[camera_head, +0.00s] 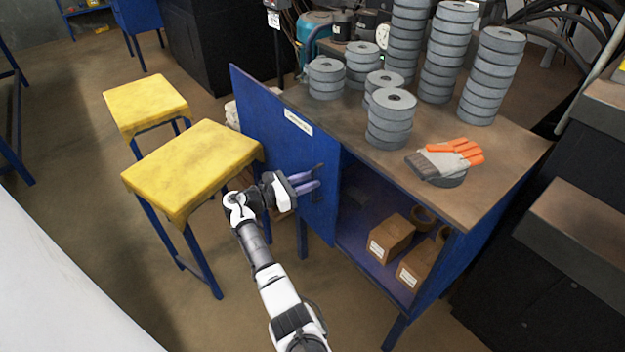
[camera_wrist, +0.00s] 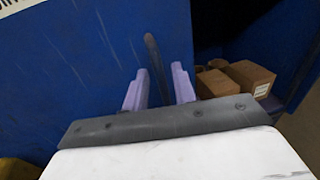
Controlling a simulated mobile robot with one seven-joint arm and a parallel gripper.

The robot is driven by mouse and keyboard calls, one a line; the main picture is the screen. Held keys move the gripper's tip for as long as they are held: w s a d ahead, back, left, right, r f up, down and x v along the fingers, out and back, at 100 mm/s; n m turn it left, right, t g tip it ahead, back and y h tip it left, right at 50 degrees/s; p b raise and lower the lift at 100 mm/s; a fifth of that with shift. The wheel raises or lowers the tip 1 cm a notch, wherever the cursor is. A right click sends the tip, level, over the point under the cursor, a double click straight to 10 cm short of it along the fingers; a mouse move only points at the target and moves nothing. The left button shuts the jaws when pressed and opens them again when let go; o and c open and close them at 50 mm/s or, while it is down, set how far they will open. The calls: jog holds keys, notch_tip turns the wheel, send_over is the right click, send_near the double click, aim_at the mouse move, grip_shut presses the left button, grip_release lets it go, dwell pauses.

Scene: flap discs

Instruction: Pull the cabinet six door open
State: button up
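The blue cabinet door (camera_head: 283,135) stands swung out to the left of the cabinet (camera_head: 440,262), leaving the front opening exposed. The door also fills the left of the wrist view (camera_wrist: 70,70). A dark vertical handle (camera_wrist: 154,62) is on the door near its free edge. My gripper (camera_head: 314,180) is at the door's face by the handle. In the wrist view its two lilac fingers (camera_wrist: 158,88) are apart, with the lower end of the handle between or just beyond them. I cannot tell whether they touch it.
Two yellow-topped stools (camera_head: 190,165) (camera_head: 146,102) stand left of the door, the nearer one close to my gripper. Cardboard boxes (camera_head: 391,238) sit inside the cabinet. Stacks of grey discs (camera_head: 390,118) and a glove (camera_head: 455,158) lie on the cabinet top. Dark furniture (camera_head: 560,260) stands at right.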

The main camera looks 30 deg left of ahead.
jog(key=b+v, duration=0.1)
jog(key=v, duration=1.1)
